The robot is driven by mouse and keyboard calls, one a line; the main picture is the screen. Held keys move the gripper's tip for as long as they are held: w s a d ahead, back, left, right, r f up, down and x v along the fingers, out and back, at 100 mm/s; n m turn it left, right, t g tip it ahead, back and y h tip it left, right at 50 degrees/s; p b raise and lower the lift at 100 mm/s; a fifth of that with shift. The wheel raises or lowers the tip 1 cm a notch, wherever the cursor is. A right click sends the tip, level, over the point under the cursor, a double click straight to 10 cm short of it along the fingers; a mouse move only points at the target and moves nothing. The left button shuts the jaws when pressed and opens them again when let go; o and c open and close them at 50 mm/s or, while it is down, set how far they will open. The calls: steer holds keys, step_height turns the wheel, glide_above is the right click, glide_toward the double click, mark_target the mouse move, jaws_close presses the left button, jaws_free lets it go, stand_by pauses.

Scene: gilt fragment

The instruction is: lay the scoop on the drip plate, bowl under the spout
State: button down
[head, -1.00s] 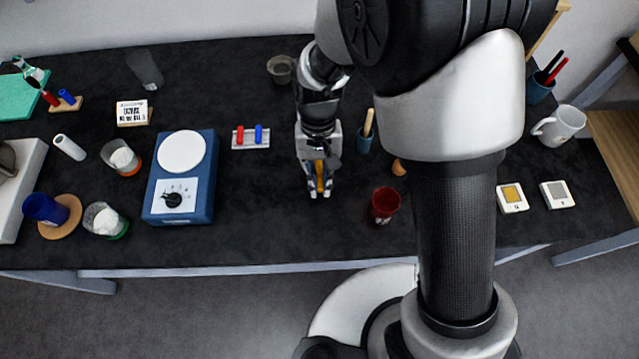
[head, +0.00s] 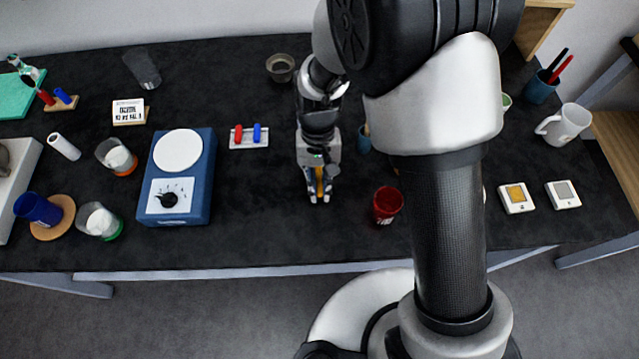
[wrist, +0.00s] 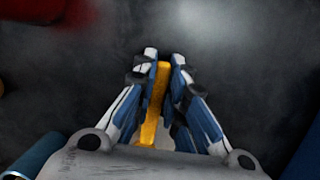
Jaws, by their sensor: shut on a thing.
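My gripper (head: 320,198) is shut on a narrow yellow-orange piece, which I take to be the scoop (head: 319,180). It hangs just above the black table at the middle front. In the wrist view the yellow piece (wrist: 153,110) lies lengthwise between the blue-and-white fingers (wrist: 163,62); its bowl cannot be made out. A teal plate (head: 12,100) lies at the far left, cut off by the picture edge, with a small grey-white fitting (head: 24,68) over it. I cannot tell whether these are the drip plate and the spout.
A blue dial device (head: 180,178) stands left of my gripper, with a red-and-blue marker rack (head: 249,137) behind. A red cup (head: 387,204) stands close on the right. A teal holder (head: 364,143) is just behind right. Several cups stand at left. My arm hides part of the right side.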

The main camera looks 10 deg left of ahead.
mark_target(318, 174)
steer(key=c, duration=1.6)
jaws_free()
steer(key=shift+f, duration=0.1)
steer(key=shift+c, duration=0.2)
steer(key=w+d+r+t+p, duration=0.1)
steer(key=w+d+r+p, duration=0.1)
steer(key=r, duration=0.8)
steer(key=w+d+r+t+p, duration=0.1)
steer(key=d+r+p, duration=0.15)
steer(key=r, duration=0.75)
steer(key=s+d+r+m+t, duration=0.1)
steer(key=s+d+r+t, duration=0.2)
steer(key=s+d+r, duration=0.2)
steer(key=s+d+r+m+t, duration=0.1)
steer(key=s+d+r, duration=0.4)
steer(key=d, duration=0.6)
steer(key=shift+s+r+m+t+y, duration=0.4)
steer(key=shift+s+t, duration=0.5)
steer(key=shift+s, duration=0.3)
